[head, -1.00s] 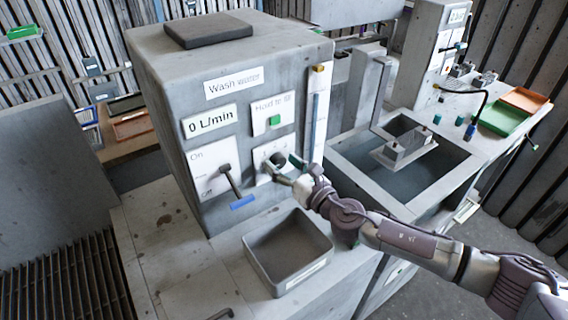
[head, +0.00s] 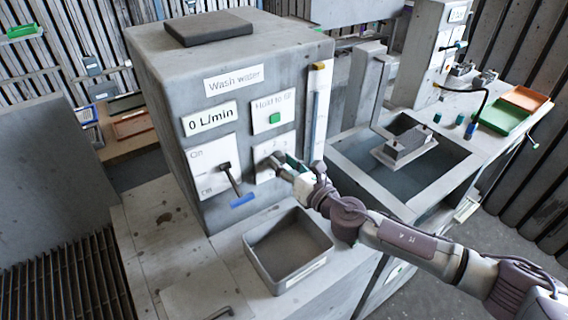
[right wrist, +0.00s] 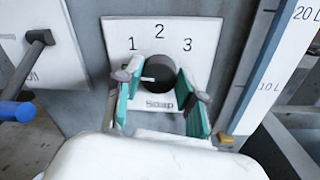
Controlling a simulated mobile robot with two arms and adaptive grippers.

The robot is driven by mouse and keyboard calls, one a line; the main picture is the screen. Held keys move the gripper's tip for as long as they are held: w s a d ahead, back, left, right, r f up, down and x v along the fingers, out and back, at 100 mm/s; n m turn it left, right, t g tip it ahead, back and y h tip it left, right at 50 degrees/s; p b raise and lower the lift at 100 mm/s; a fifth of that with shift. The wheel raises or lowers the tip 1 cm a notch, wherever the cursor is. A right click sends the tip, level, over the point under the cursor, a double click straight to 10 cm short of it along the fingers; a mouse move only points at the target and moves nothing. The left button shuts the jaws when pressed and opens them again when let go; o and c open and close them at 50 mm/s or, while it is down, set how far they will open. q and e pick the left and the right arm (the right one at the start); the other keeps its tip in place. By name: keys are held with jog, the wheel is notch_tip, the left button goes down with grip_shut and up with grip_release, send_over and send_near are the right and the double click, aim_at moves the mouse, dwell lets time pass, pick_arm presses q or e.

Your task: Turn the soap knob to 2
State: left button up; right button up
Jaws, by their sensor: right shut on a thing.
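The soap knob (right wrist: 158,72) is a dark round knob on a white plate (right wrist: 205,30) marked 1, 2, 3 and "Soap" in the right wrist view. A short white mark on the knob's left side lies nearly level, below the 1 and not at the 2. My right gripper (right wrist: 160,88) has its teal-padded fingers on either side of the knob and is shut on it. In the head view my right gripper (head: 283,165) is at the panel's lower right and hides much of the knob. My left gripper is not in view.
A blue-ended lever (head: 231,182) stands left of the knob, close to my gripper. A green "Hold to fill" button (head: 274,118) is above. A grey open bin (head: 258,272) sits below, and a sink basin (head: 350,165) lies right. The display (head: 210,120) reads 0 L/min.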

jog(key=m, duration=0.3)
jog(key=shift+f+b, duration=0.15)
jog(key=shift+b, duration=0.25)
jog(key=m, duration=0.9)
jog(key=shift+m+t, duration=0.4)
jog(key=m, duration=0.4)
jog(key=shift+f+p, duration=0.15)
jog(key=shift+p, duration=0.2)
jog(key=shift+m, duration=0.5)
jog(key=o, duration=1.1)
jog(key=shift+o, duration=0.2)
